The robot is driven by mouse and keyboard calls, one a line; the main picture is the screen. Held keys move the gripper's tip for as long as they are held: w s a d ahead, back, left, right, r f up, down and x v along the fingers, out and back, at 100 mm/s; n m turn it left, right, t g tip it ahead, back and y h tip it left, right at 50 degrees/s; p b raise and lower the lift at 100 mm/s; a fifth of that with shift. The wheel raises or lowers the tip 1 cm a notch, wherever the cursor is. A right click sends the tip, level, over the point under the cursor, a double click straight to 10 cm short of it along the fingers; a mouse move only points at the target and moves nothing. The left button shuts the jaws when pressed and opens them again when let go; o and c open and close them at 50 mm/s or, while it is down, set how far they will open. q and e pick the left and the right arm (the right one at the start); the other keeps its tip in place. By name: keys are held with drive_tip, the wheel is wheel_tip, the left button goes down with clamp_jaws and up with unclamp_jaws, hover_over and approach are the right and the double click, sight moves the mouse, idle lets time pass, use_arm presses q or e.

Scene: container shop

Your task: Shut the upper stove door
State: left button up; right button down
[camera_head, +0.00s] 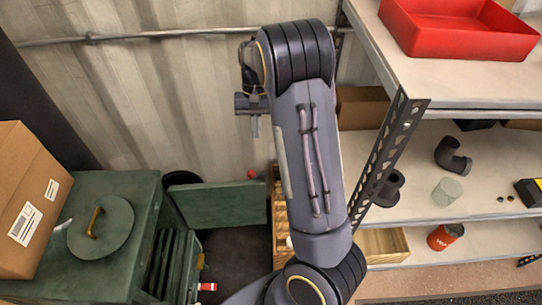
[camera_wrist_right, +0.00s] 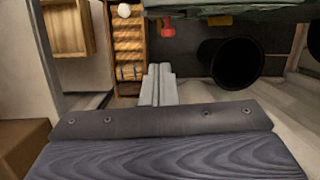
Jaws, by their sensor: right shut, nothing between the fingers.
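The green stove (camera_head: 85,262) stands at the lower left, with a round lid and yellow handle on its top. Its upper door (camera_head: 218,203) is swung open and sticks out to the right from the stove. A red knob (camera_head: 251,174) shows at the door's far top edge. My right gripper (camera_head: 254,130) is shut and empty, pointing down above the knob and apart from it. In the right wrist view the shut fingers (camera_wrist_right: 158,75) are below the red knob (camera_wrist_right: 168,31), and the door's green edge (camera_wrist_right: 215,9) runs along the top. My left gripper is out of view.
A cardboard box (camera_head: 30,205) sits on the stove's left side. A metal shelf (camera_head: 450,135) with a red tray (camera_head: 458,28) stands at right, close to my right arm. A wooden crate (camera_wrist_right: 130,45) stands beside the door. A corrugated wall (camera_head: 150,100) is behind.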

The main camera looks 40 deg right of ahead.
drive_tip(key=s+x, duration=0.2)
drive_tip(key=x, duration=0.9)
drive_tip(key=shift+s+a+p, duration=0.35)
drive_tip(key=shift+s+a, duration=0.1)
